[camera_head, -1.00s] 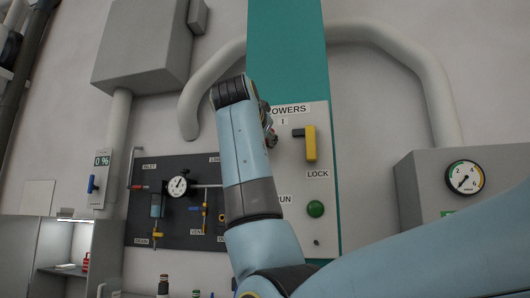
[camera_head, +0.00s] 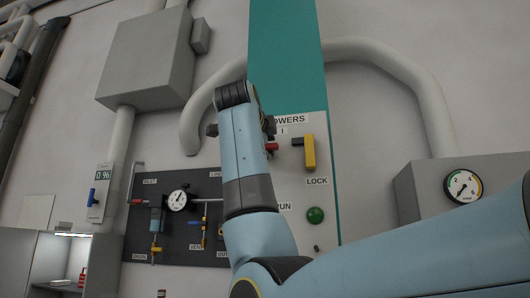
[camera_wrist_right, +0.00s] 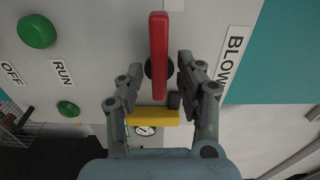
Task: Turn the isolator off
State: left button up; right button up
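The isolator's red handle (camera_wrist_right: 158,55) stands out from the pale panel in the right wrist view, over a dark round hub. Its red end (camera_head: 271,147) shows in the head view beside my forearm, which hides the rest. My right gripper (camera_wrist_right: 157,76) is open, with one finger on each side of the red handle and gaps visible between. In the head view only dark parts of this gripper (camera_head: 269,126) show past the forearm. My left gripper is not in view.
A yellow lock lever (camera_head: 309,152) with a dark pin sits close right of the red handle. A green button (camera_head: 315,215) is below it. A dark board (camera_head: 180,235) with a gauge and valves is to the left. A grey gauge box (camera_head: 430,195) is at right.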

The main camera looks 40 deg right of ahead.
jog(key=b+v, duration=0.1)
jog(key=v, duration=0.5)
jog(key=shift+b, duration=0.35)
notch_tip(320, 180, up, 10)
dwell(0.4)
jog(key=shift+f, duration=0.1)
